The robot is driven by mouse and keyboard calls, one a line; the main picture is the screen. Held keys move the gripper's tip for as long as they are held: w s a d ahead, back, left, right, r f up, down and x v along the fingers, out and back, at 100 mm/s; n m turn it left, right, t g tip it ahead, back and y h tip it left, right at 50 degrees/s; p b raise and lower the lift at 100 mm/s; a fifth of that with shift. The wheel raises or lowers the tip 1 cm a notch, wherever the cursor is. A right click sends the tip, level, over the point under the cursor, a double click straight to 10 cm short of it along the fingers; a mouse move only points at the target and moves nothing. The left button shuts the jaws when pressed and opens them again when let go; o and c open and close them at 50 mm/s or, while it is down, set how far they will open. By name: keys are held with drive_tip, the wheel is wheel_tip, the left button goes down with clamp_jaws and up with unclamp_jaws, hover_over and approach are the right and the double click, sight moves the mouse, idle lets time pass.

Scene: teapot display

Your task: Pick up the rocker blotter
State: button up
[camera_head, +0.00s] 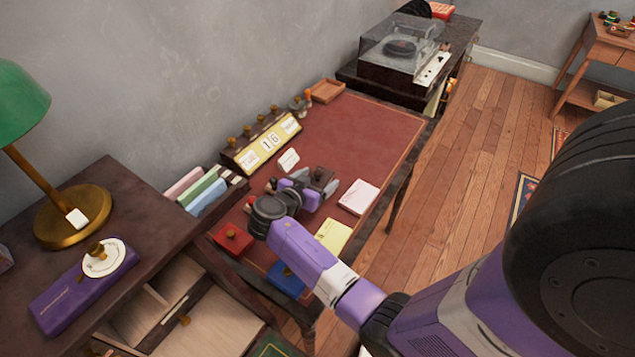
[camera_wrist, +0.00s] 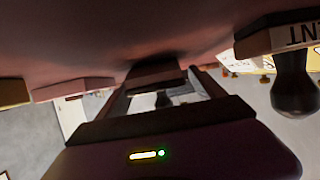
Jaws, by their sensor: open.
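A dark brown block with a small knob, which looks like the rocker blotter (camera_head: 319,177), sits on the red desk top just beyond my gripper (camera_head: 314,183). My gripper is low over the desk, with its purple hand partly hiding the block.
A dark-handled stamp (camera_wrist: 294,90) is close at the right in the wrist view. Pink (camera_head: 359,197) and yellow (camera_head: 333,235) pads and a red box (camera_head: 232,238) lie nearby.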

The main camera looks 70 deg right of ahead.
drive_tip(key=shift+c, duration=0.5)
drive_tip(key=c, duration=1.5)
clamp_jaws()
drive_tip(key=shift+r, duration=0.15)
